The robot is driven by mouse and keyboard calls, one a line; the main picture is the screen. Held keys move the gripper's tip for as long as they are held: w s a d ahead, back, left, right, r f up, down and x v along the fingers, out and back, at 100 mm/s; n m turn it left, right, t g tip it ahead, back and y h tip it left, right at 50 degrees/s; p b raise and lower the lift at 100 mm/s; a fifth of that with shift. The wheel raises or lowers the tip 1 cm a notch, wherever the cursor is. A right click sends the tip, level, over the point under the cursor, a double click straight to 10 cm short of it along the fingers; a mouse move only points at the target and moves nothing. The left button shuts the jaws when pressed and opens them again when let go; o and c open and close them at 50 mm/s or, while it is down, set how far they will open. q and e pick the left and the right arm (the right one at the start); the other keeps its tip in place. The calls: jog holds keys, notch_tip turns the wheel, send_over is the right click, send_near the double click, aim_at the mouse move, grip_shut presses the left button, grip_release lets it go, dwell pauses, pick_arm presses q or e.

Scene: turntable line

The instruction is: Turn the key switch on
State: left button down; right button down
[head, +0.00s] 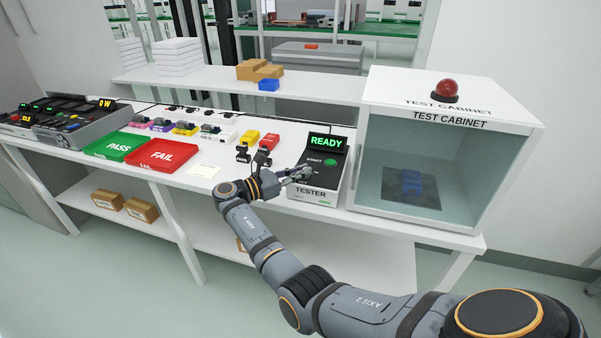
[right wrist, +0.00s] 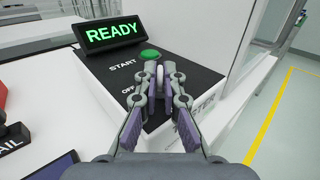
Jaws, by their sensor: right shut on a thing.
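The tester (head: 313,192) is a white box with a black sloped panel near the right part of the bench. Its display (head: 326,141) reads READY in green. My right gripper (head: 306,173) is at the panel, its fingers shut on the key switch. In the right wrist view a pale part of the key switch (right wrist: 160,79) shows between the fingertips, just below the green START button (right wrist: 150,55). An OFF label (right wrist: 134,98) is left of the fingers. The fingers hide most of the switch, and I cannot tell its turn position. My left gripper is out of view.
The glass-fronted test cabinet (head: 450,100) with a red dome lamp stands close on the tester's right. Two small black stamps (head: 243,154) stand left of the tester. The green PASS tray (head: 119,147) and red FAIL tray (head: 162,154) are further left.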

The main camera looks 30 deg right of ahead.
jog(key=c, duration=1.5)
grip_release()
jog(key=a, duration=1.2)
jog(key=shift+w, duration=0.15)
